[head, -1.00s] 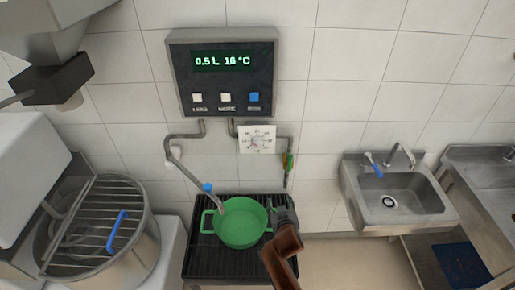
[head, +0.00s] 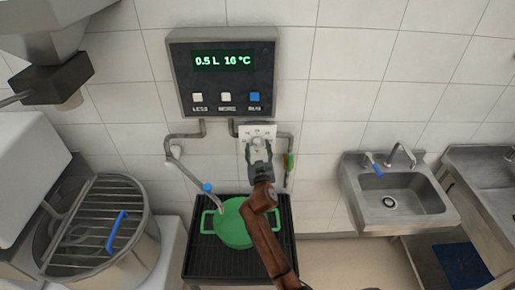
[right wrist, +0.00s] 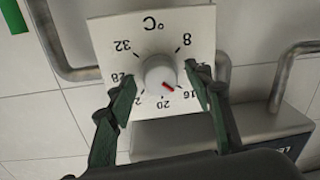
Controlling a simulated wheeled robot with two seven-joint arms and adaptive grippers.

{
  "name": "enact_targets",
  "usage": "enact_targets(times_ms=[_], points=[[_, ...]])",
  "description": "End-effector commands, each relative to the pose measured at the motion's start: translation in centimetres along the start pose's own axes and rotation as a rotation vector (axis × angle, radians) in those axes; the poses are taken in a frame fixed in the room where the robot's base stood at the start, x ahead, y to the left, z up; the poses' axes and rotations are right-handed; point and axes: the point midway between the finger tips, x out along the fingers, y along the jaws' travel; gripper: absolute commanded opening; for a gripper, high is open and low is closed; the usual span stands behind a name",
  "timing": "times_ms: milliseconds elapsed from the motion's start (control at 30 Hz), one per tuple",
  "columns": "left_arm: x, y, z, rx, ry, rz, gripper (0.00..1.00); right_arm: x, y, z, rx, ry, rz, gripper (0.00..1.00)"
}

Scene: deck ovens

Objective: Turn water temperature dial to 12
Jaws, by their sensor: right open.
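The water temperature dial is a white knob (right wrist: 158,72) on a square white plate (right wrist: 110,30) marked in °C, seen upside down in the right wrist view. The control box display (head: 223,61) reads 0.5 L and 16 °C. My left gripper is not in view.
A green pot (head: 232,224) stands on a black grate (head: 280,245) below. A bent spout pipe (head: 190,173) is left of the dial, and a pipe with a green handle (head: 290,163) is close on its right. A steel sink (head: 392,203) is further right.

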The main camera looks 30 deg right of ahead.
Motion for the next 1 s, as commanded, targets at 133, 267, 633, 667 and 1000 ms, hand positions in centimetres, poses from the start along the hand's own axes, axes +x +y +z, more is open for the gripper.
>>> enact_targets(times_ms=[133,267,633,667,1000], points=[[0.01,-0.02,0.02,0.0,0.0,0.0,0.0,0.33,0.0,0.02,0.0,0.0,0.0,0.47],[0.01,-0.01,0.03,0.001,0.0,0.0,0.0,0.31,0.01,0.01,0.001,0.0,0.0,0.47],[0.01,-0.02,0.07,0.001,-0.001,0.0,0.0,0.29,-0.02,0.03,0.001,-0.001,0.0,0.25],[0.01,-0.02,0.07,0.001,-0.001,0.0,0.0,0.29,-0.02,0.03,0.001,-0.001,-0.001,0.22],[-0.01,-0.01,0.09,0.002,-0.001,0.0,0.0,0.28,-0.05,0.02,-0.001,-0.001,-0.001,0.05]])
